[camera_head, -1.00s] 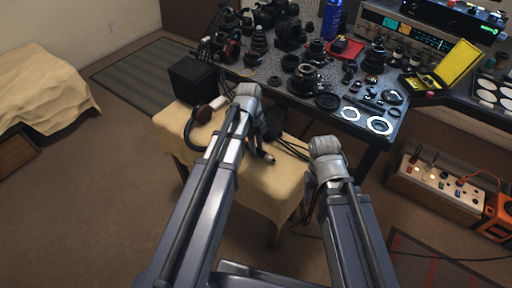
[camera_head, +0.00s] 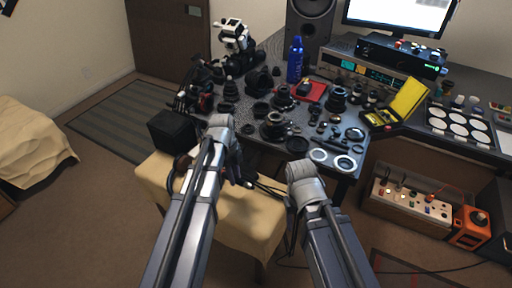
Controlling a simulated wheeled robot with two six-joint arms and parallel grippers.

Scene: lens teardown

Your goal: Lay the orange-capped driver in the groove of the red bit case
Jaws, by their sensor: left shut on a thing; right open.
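The small red case (camera_head: 314,91) lies on the far part of the dark workbench, in front of the radio, with a dark item on it. I cannot make out its groove. My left gripper (camera_head: 240,172) hangs dark and small over the cloth-covered stool, below the bench's near edge and well short of the red case. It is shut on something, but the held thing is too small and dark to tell. I cannot pick out the orange-capped driver anywhere. My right arm ends over the stool's right side; its gripper is hidden behind the arm.
The workbench (camera_head: 345,174) is crowded with lenses and rings. A blue bottle (camera_head: 296,60) stands beside the red case. An open yellow case (camera_head: 408,100) lies to its right. The cloth-covered stool (camera_head: 155,180) stands below, with a black box (camera_head: 171,131) at its back left.

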